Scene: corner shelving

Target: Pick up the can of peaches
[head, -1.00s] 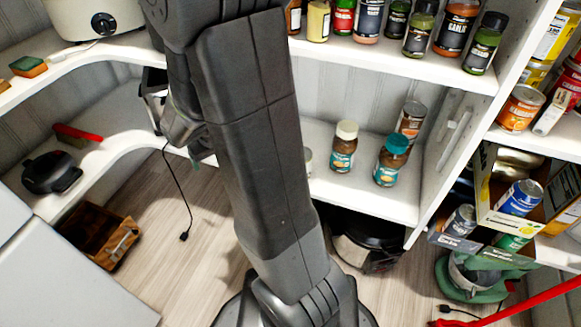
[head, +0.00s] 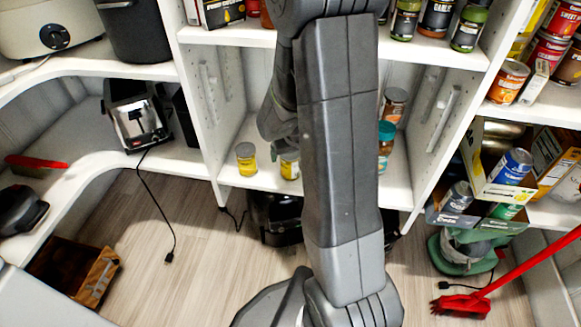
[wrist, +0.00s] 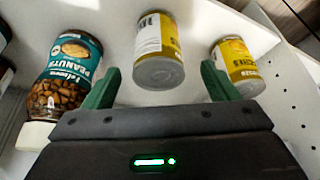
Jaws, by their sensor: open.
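Two cans with yellow labels stand on the lower middle shelf in the head view: a left one (head: 246,159), and another (head: 290,166) partly covered by my arm. In the wrist view, which looks upside down, one yellow-and-white can (wrist: 159,48) lies ahead between my fingertips. The other can (wrist: 238,66), with partly readable lettering that may say peaches, is at the right, just beyond the right finger. My gripper (wrist: 160,72) is open, with green fingers apart and nothing held.
A peanut jar (wrist: 68,75) stands close to the left finger in the wrist view. Shelf uprights (head: 210,90) bound the bay. A toaster (head: 138,120) is at left.

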